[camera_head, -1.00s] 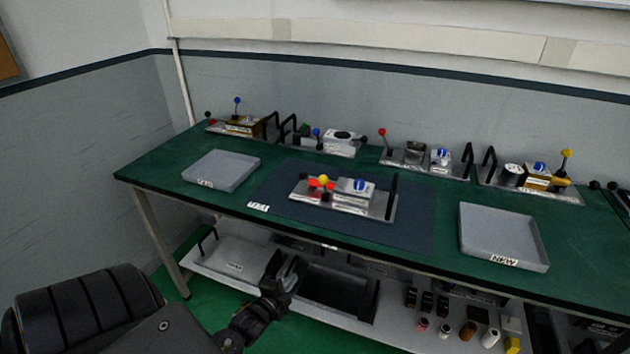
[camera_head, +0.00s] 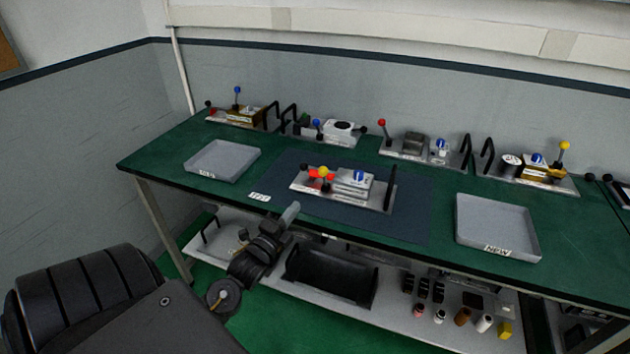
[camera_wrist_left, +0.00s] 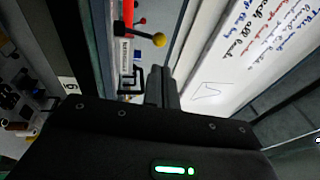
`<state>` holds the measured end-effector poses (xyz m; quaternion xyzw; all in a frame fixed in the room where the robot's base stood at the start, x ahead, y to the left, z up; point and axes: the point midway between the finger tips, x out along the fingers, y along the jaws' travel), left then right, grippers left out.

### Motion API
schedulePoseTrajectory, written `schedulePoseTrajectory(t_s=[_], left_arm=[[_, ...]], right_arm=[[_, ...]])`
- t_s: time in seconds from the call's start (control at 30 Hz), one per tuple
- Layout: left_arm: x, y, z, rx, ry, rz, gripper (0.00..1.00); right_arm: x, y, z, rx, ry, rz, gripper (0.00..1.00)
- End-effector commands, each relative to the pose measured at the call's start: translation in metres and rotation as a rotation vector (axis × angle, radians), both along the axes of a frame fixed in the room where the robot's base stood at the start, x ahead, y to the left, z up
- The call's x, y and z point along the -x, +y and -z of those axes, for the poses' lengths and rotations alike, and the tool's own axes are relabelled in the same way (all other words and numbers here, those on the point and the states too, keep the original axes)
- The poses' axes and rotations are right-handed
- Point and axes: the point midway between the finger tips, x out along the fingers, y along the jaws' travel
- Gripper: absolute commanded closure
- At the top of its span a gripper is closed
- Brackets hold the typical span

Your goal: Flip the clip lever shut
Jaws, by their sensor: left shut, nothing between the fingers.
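A metal fixture plate (camera_head: 375,205) lies on the dark mat in the middle of the bench. At its left end are a red clip part (camera_head: 316,175), a lever with a yellow ball (camera_head: 323,172) and dark knobs. A white block with a blue knob (camera_head: 359,176) sits to their right. My left gripper (camera_head: 291,211) is shut and empty, near the bench's front edge, in front of and left of the fixture and apart from it. The left wrist view shows its closed fingers (camera_wrist_left: 161,86) with the yellow ball (camera_wrist_left: 159,40) beyond them.
A grey tray (camera_head: 222,160) lies left of the mat (camera_head: 410,215), and one labelled NEW (camera_head: 497,250) lies right. Several other fixtures stand along the back. A lower shelf holds a black bin (camera_head: 330,277) and small items.

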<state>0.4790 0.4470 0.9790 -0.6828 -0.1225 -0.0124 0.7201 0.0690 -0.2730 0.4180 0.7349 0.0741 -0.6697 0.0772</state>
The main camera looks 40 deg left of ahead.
Motion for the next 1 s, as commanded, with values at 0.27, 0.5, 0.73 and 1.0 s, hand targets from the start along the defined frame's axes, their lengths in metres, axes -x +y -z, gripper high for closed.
schedulePoseTrajectory(t_s=[0.27, 0.5, 0.73, 1.0], left_arm=[[-0.058, 0.009, -0.017, 0.0, -0.002, -0.001, 1.0], [-0.097, 0.015, -0.023, 0.002, 0.0, -0.001, 1.0], [-0.113, 0.017, -0.023, 0.0, 0.002, 0.001, 1.0], [-0.115, 0.017, -0.023, 0.0, 0.001, 0.001, 1.0]], right_arm=[[0.0, -0.004, -0.024, 0.005, 0.001, -0.002, 0.58], [0.001, -0.004, -0.038, 0.005, 0.001, -0.002, 0.58], [0.0, -0.004, -0.044, 0.005, 0.001, -0.002, 0.58], [0.0, 0.0, -0.043, 0.0, 0.0, 0.0, 0.58]])
